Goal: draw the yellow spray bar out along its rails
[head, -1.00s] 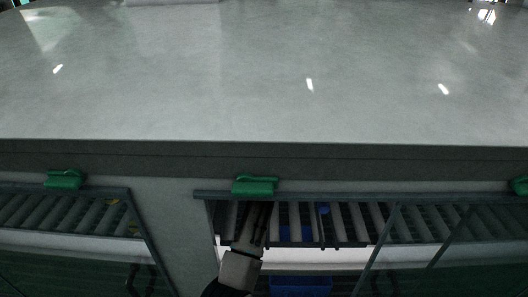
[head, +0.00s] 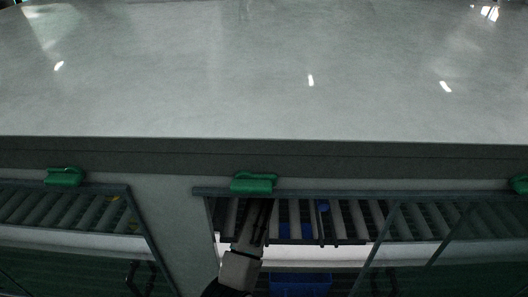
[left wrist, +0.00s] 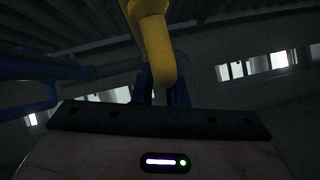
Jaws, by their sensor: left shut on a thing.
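The yellow spray bar (left wrist: 157,45) comes down from the top of the left wrist view, and its rounded end lies between the dark blue fingers of my left gripper (left wrist: 163,82). The gripper is shut on it. In the head view my left gripper (head: 262,204) reaches up into the open bay under the grey top. There its tips are in shadow and I cannot make out the bar. The bar's rails cannot be made out either. My right gripper is in neither view.
A wide grey top (head: 270,80) overhangs the bay. A green clamp (head: 254,183) sits above the opening, with another green clamp (head: 65,177) to the left. Dark rollers (head: 350,220) and a blue bin (head: 300,284) are right of my gripper. Blue pipes (left wrist: 40,70) are at the left.

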